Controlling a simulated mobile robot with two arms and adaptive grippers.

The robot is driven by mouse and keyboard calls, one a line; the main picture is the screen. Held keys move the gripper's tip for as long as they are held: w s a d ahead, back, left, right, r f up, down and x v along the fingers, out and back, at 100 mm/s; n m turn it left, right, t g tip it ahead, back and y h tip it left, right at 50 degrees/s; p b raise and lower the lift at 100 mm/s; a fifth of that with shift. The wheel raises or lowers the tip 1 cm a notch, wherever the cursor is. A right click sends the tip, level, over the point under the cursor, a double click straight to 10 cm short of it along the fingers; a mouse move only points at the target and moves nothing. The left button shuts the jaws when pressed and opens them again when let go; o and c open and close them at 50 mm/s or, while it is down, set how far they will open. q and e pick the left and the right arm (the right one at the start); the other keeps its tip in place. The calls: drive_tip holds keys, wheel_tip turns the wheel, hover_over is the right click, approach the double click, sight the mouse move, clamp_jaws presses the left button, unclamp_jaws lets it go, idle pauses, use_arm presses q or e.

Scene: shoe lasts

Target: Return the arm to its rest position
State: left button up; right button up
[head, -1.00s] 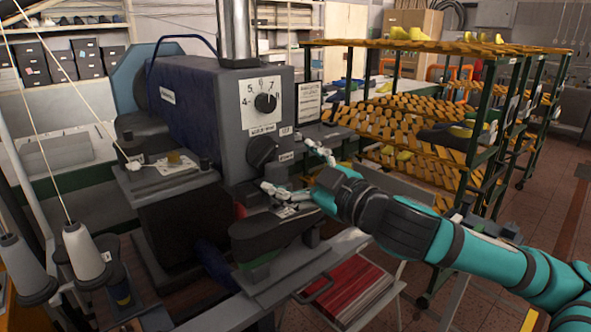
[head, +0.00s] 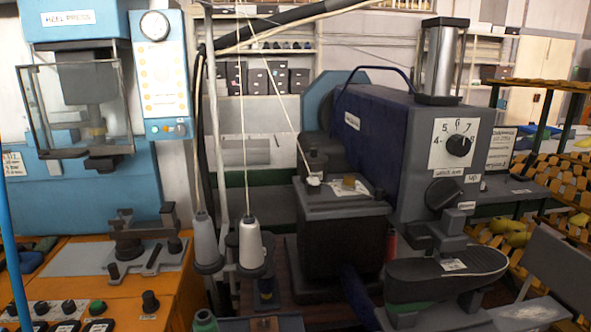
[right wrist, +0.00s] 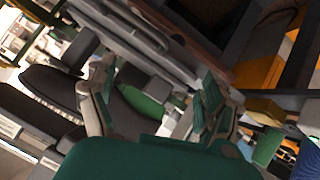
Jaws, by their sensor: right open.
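My right gripper (right wrist: 155,103) shows in the right wrist view with its two fingers spread apart. No object is clearly held between them. A green piece (right wrist: 147,104) appears beyond the fingers; I cannot tell how far away it is. My right arm is out of the head view. My left gripper is in neither view.
In the head view a dark blue-grey machine (head: 370,135) with a dial stands at centre right, with a dark shoe-shaped piece (head: 447,271) below. A blue heel press (head: 72,27) stands left, behind an orange bench (head: 175,290). Thread cones (head: 250,247) stand between. Racks (head: 555,175) are at right.

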drive_tip(key=s+a+f+m+g, duration=0.1)
drive_tip(key=s+a+f+g, duration=0.3)
drive_tip(key=s+f, duration=0.45)
drive_tip(key=s+a+f+m+g, duration=0.1)
drive_tip(key=s+a+f+g, duration=0.3)
drive_tip(key=s+f, duration=0.5)
wheel_tip(320, 180, down, 23)
drive_tip(key=s, duration=0.2)
drive_tip(key=s+d+f+g, duration=0.2)
drive_tip(key=s+d+f, duration=0.1)
drive_tip(key=s+f, duration=1.4)
drive_tip(key=shift+s+d+f, duration=0.15)
drive_tip(key=shift+f, duration=0.4)
